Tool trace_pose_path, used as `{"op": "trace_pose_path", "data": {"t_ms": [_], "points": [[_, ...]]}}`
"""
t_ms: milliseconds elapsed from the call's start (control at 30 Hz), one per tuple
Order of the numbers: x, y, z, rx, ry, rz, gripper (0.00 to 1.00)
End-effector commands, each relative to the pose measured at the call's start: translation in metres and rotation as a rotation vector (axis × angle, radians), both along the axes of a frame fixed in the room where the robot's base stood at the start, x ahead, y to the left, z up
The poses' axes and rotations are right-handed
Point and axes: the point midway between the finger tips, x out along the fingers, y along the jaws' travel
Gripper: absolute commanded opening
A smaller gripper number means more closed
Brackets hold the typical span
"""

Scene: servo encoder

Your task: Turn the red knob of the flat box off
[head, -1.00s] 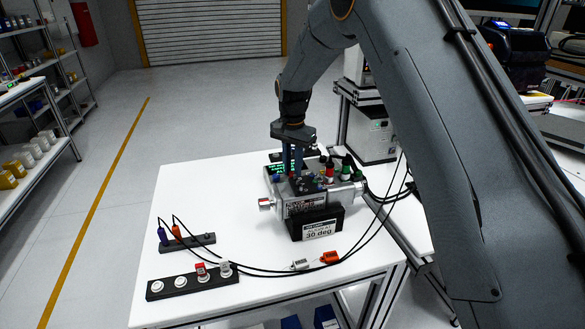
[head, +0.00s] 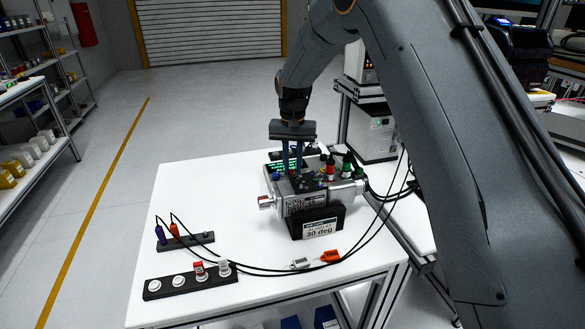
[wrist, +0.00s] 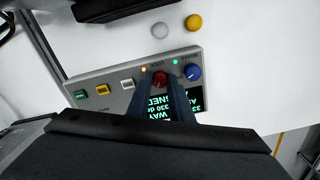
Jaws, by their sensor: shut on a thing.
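The flat box (wrist: 116,98) is a grey panel on the white table. Its red knob (wrist: 160,77) sits below the "LOCK" label in the wrist view, with a lit amber lamp (wrist: 143,69) beside it. My gripper (wrist: 161,84) has its two dark fingers on either side of the red knob, shut on it. In the head view my gripper (head: 293,168) points down behind a grey metal device. That device and my fingers hide most of the box there. A dark screen (wrist: 158,103) with green text is partly covered by my fingers.
A blue knob (wrist: 193,72) with a lit teal lamp stands close to the red one. White, yellow (wrist: 102,90) and green buttons line the panel. The metal device (head: 312,203) with a "30 deg" sign stands in front.

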Motion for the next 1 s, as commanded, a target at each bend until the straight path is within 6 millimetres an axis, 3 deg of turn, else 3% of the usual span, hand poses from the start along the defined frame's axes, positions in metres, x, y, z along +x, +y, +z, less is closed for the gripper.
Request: {"op": "trace_pose_path", "data": {"t_ms": [500,1000], "points": [[0.001,0.0006,0.0015,0.001,-0.003,0.428,0.0],[0.001,0.0008,0.002,0.0,-0.004,0.581,0.0]]}}
